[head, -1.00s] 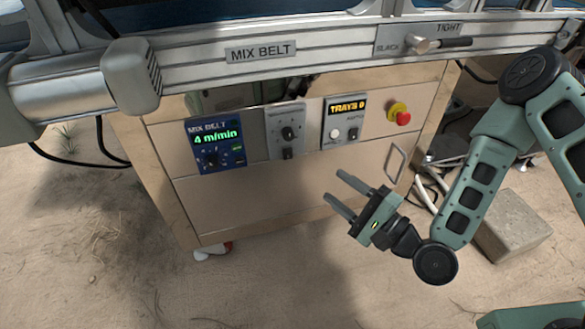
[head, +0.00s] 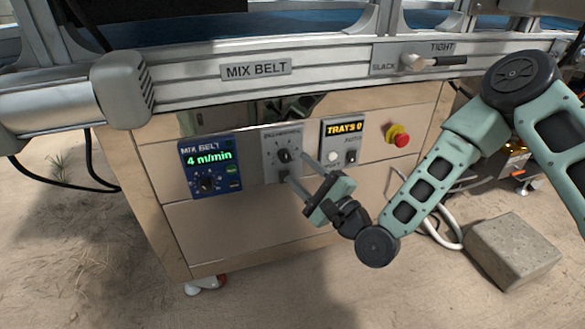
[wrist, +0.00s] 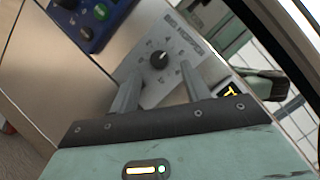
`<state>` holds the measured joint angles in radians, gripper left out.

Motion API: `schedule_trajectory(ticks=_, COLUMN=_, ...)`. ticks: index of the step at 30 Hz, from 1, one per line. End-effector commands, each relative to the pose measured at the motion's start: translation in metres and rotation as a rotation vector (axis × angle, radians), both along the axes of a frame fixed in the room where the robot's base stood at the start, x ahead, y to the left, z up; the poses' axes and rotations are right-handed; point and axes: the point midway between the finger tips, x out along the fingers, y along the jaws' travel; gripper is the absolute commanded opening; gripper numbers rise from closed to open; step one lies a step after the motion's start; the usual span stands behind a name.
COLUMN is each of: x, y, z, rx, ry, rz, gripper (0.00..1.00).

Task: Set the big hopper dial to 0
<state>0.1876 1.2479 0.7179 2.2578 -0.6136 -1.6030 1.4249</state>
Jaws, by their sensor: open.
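The big hopper dial (head: 284,156) is a round black knob on a grey plate (head: 270,141) on the cabinet front. In the wrist view the dial (wrist: 160,59) shows ahead of my gripper, between the two fingers, with printed marks around it too small to read. A white line on the knob points up and to the right in that view. My gripper (head: 295,169) is open and empty, just in front of the plate. Its fingers (wrist: 156,88) appear on either side of the dial's lower part; I cannot tell whether they touch the plate. The gripper hides the plate's lower right.
Left of the plate is a blue mix belt panel (head: 211,166) reading 4 m/min. To the right are a TRAYS 0 panel (head: 343,143) and a red stop button (head: 398,138). A metal rail (head: 190,82) runs above. A concrete block (head: 512,250) lies on the sand.

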Motion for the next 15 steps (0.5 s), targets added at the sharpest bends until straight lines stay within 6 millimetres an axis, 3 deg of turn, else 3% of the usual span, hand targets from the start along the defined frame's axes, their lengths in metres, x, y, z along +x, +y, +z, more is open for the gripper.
schedule_trajectory(ticks=6, x=0.021, y=0.018, z=0.005, rx=0.0, ry=-0.003, rz=0.001, gripper=0.47)
schedule_trajectory(ticks=15, x=0.027, y=0.023, z=0.008, rx=-0.001, ry=0.001, rz=0.001, gripper=0.47)
